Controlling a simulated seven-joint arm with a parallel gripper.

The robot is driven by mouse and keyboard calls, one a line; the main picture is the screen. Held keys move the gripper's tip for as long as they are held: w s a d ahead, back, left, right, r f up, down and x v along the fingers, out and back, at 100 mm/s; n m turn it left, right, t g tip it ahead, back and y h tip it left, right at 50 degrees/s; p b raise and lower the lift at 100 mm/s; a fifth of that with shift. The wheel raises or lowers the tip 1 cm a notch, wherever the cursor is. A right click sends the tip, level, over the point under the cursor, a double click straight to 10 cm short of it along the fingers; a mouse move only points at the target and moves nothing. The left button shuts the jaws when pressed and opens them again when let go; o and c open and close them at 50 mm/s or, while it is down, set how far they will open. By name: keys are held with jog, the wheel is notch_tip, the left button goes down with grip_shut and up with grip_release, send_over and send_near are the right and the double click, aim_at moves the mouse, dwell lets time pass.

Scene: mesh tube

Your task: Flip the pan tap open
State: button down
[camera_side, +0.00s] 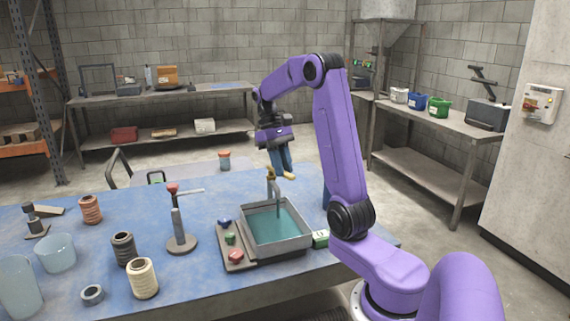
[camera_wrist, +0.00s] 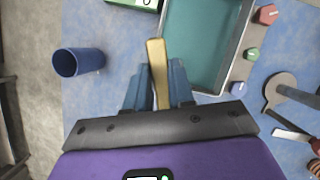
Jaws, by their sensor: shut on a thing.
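The pan (camera_side: 300,244) is a grey rectangular tray holding teal liquid; part of its rim (camera_wrist: 165,22) shows in the wrist view. The tan-brass tap (camera_side: 271,181) stands at the pan's back edge in the side view. A thin dark vertical line drops from it into the pan; I cannot tell whether it is liquid. My gripper (camera_side: 282,166) is at the tap, pointing down. In the wrist view its blue fingers (camera_wrist: 157,85) are shut on the tan tap lever (camera_wrist: 156,58), which sticks out between them towards the pan. The lever's base is hidden.
A panel with blue, green and red knobs (camera_side: 235,256) lies left of the pan. A green display box (camera_side: 320,239) is at its right. A blue cup (camera_wrist: 78,62) stands near my gripper.

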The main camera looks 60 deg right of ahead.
jog(key=shift+w+a+m+t+y, duration=0.15)
jog(key=shift+a+m+y, duration=0.1)
jog(key=shift+m, duration=0.4)
jog(key=shift+w+a+m+t+y, duration=0.15)
jog(key=shift+a+m, duration=0.1)
jog(key=shift+m, duration=0.4)
jog(key=c, duration=1)
grip_release()
jog(key=shift+o, duration=0.2)
jog(key=shift+r, duration=0.1)
jog(key=v, duration=1.2)
jog(key=shift+a, duration=0.1)
